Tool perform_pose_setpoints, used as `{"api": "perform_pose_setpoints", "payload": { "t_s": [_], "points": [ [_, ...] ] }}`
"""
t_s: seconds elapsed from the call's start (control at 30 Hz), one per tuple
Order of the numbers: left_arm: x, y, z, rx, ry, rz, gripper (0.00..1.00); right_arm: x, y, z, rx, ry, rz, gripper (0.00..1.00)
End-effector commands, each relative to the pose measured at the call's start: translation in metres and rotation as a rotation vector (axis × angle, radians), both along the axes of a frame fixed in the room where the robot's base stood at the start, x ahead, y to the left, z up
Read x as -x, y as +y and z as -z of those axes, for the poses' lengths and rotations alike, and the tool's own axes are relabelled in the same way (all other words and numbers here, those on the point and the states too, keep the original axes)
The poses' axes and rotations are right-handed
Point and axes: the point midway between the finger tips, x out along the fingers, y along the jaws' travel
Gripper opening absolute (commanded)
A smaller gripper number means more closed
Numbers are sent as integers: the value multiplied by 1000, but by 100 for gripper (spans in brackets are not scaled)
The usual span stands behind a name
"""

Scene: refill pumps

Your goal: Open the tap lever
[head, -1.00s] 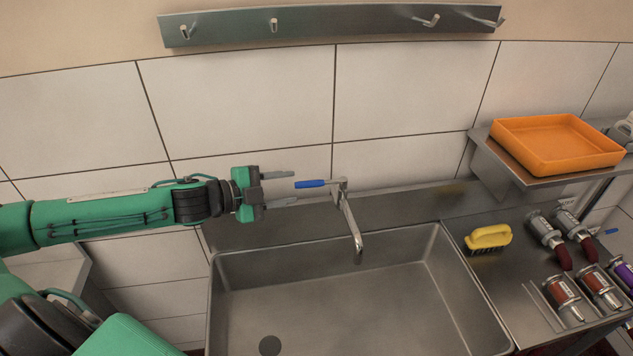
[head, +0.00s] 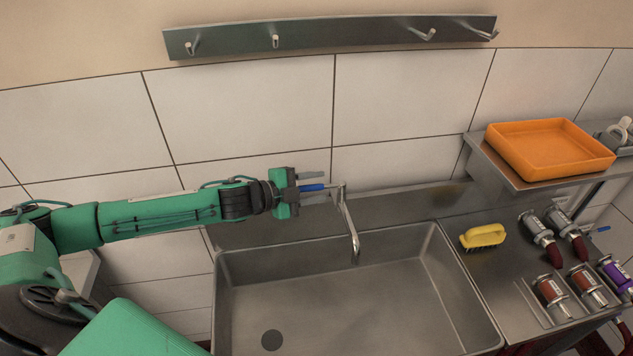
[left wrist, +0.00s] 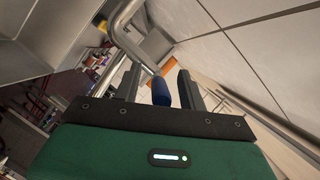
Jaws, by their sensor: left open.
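The tap (head: 348,218) stands at the back edge of the sink, its spout reaching over the basin. Its lever has a blue handle (head: 312,187) that points left, toward my left gripper. My left gripper (head: 314,187) is open, with its two fingers on either side of the blue handle. My right gripper is not in view.
The sink basin (head: 330,262) below is empty. A yellow brush (head: 483,236) and several pump bottles (head: 553,292) are on the counter at right. An orange tray (head: 550,150) sits on a raised shelf. A hook rail (head: 340,36) is on the tiled wall.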

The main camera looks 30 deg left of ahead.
Motion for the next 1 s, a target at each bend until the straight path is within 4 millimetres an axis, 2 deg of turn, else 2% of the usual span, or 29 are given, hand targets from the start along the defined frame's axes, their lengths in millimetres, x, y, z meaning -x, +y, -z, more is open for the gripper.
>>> {"api": "perform_pose_setpoints", "payload": {
  "t_s": [0.4,0.6,0.83,1.0],
  "points": [
    [-5,-4,2,-1,0,1,41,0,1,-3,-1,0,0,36],
    [-5,-4,2,-1,0,1,2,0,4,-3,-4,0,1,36],
    [-5,-5,2,0,1,1,0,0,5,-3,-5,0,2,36],
    [-7,-14,2,2,1,-11,0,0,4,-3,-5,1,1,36]
  ]
}}
